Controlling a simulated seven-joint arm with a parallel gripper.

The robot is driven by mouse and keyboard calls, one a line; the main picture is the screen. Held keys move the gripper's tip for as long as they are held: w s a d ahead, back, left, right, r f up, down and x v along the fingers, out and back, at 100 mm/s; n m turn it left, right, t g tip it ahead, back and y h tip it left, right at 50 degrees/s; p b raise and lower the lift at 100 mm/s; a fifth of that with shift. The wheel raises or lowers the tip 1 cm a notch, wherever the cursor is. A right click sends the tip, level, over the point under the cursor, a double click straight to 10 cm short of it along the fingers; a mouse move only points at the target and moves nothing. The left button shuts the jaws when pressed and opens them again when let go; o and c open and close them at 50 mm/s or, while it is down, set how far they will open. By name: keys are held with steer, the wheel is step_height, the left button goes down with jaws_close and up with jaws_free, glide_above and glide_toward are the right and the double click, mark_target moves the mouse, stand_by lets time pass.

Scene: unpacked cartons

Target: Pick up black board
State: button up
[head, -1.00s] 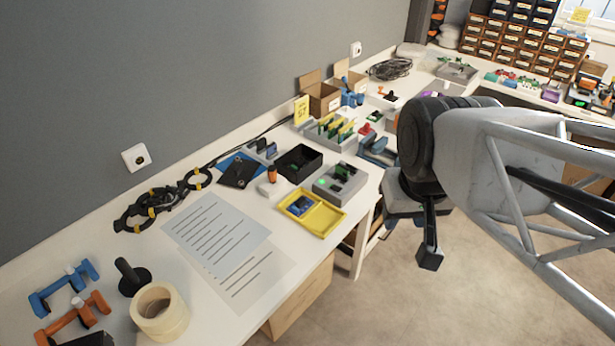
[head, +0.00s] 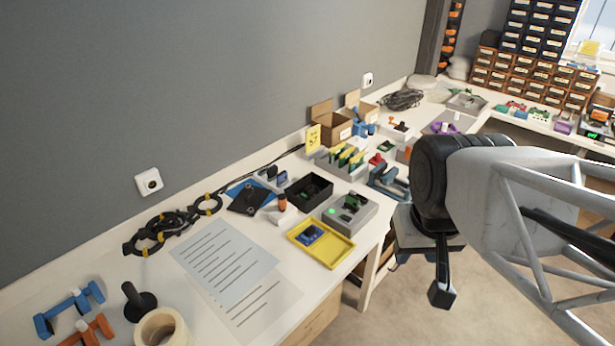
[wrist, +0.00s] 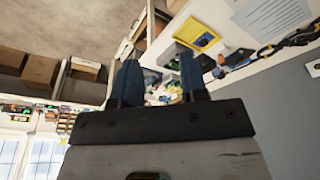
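A flat black square piece, likely the black board (head: 246,199), lies on a blue sheet (head: 234,187) on the white bench, left of a black open bin. I cannot make out the black board for certain in the wrist view. My gripper (head: 441,290) hangs past the bench's front edge over the floor, to the right of the board and well apart from it. In the wrist view my gripper (wrist: 160,75) has its two dark fingers apart, with background visible between them and nothing held.
Around the board are black cables (head: 165,228), the black bin (head: 309,190), an orange-topped item (head: 282,204), a grey device (head: 349,213) and a yellow tray (head: 320,250). Paper sheets (head: 225,262) cover the bench nearer me. Cardboard boxes (head: 331,125) stand farther back by the wall.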

stand_by(0.3)
steer(key=shift+c, duration=0.6)
